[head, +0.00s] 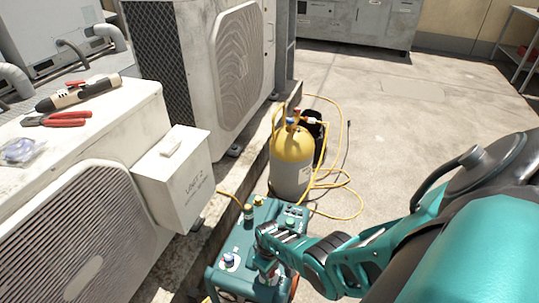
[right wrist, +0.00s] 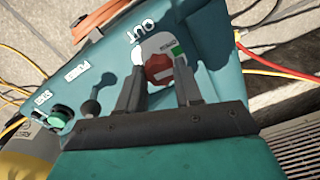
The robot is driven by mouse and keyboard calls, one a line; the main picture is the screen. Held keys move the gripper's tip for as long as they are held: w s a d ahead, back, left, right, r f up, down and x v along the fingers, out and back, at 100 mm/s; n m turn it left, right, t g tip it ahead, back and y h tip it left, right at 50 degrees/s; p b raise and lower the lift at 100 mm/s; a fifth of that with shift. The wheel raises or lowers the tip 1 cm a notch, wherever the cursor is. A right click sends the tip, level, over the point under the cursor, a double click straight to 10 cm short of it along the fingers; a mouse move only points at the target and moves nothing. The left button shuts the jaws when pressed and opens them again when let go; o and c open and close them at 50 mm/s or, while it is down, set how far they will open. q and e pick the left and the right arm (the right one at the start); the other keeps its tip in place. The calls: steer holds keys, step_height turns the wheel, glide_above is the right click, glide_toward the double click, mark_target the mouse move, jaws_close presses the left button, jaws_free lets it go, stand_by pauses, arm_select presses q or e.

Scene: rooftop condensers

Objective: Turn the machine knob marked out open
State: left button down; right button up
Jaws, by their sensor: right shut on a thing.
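The teal machine (head: 240,283) stands on the ground at the bottom centre of the head view. In the right wrist view, its teal panel (right wrist: 105,60) carries the word OUT beside a red knob (right wrist: 159,68). A round plate with a white and green marking lies around the knob. My right gripper (right wrist: 160,78) is shut on this red knob, one dark finger on each side. In the head view, the right gripper (head: 266,240) reaches down onto the machine's top and hides the knob. My left gripper is not in view.
A yellow-topped cylinder (head: 292,160) with yellow hoses stands behind the machine. To the left are a condenser unit (head: 95,150) with tools on top and a box marked UNIT 2 (head: 175,185). Concrete floor on the right is open.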

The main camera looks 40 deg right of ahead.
steer(key=shift+n, duration=0.3)
stand_by(0.4)
steer(key=o, duration=1)
steer(key=shift+o, duration=0.2)
steer(key=shift+r+p, duration=0.6)
step_height(320, 180, up, 12)
steer(key=p, duration=0.9)
steer(key=shift+f, duration=0.2)
